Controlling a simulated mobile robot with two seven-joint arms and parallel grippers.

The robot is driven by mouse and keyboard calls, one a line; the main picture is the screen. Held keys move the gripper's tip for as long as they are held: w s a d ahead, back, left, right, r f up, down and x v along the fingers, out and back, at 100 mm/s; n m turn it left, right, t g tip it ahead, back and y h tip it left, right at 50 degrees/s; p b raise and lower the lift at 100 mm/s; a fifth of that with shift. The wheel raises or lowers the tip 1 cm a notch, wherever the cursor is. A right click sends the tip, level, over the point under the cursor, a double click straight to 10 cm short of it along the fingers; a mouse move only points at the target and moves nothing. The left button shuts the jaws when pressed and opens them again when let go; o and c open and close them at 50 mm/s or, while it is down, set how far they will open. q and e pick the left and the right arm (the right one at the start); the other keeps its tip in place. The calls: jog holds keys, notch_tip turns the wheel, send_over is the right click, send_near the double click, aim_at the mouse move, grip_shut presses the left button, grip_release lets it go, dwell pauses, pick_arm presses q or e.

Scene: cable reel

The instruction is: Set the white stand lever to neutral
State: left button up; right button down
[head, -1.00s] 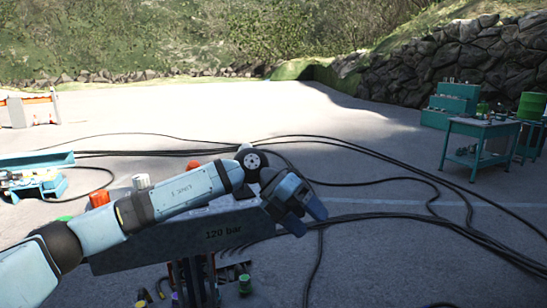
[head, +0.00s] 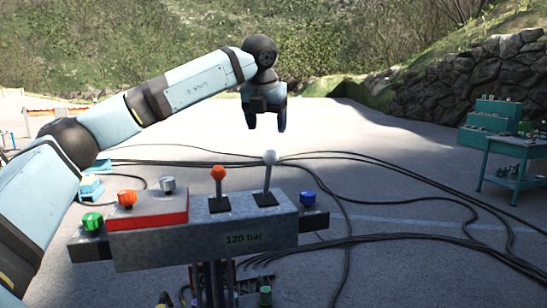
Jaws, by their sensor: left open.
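The white stand lever (head: 269,172) has a white knob on a thin metal rod and rises from a black base on the right part of the grey control stand (head: 200,243). It looks close to upright. An orange-knobbed lever (head: 218,182) stands just left of it. My left gripper (head: 266,128) points down above and behind the white knob, apart from it, with its fingers open and empty. My right gripper is not in view.
The stand, marked "120 bar", also carries a red block with an orange knob (head: 127,199), a silver knob (head: 167,185), a green knob (head: 92,222) and a blue knob (head: 308,199). Black cables (head: 400,240) lie on the ground. A teal table (head: 515,150) stands at the right.

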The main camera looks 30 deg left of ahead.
aim_at(270, 150)
pick_arm(q)
jog(key=p+x, duration=0.1)
jog(key=x, duration=0.8)
jog(key=shift+w+f, duration=0.1)
jog(key=shift+f, duration=0.15)
jog(key=shift+w+a+f, duration=0.1)
jog(key=shift+w+f, duration=0.1)
jog(key=shift+f, duration=0.25)
